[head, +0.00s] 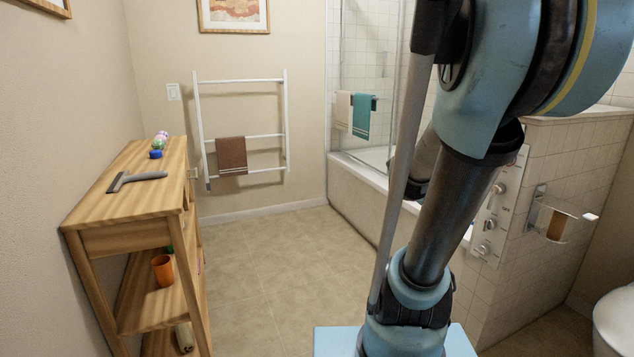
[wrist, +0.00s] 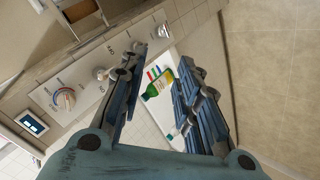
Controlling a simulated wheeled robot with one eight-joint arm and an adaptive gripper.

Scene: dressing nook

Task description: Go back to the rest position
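My gripper (wrist: 162,60) shows in the wrist view with its two fingers spread apart. Nothing is held between them. Past the fingertips are a bath edge and, farther off, a green bottle (wrist: 158,84) with a few small coloured items, all apart from the fingers. In the head view my blue and dark arm fills the right side, and I cannot make out the gripper's fingers there.
A wooden shelf unit (head: 95,238) stands at left, with a grey squeegee (head: 135,179) on top and an orange cup (head: 163,270) lower down. A towel rack (head: 245,136), bathtub (head: 352,193) and tiled half wall (head: 545,265) surround clear floor (head: 265,265). A toilet (head: 615,325) is at right.

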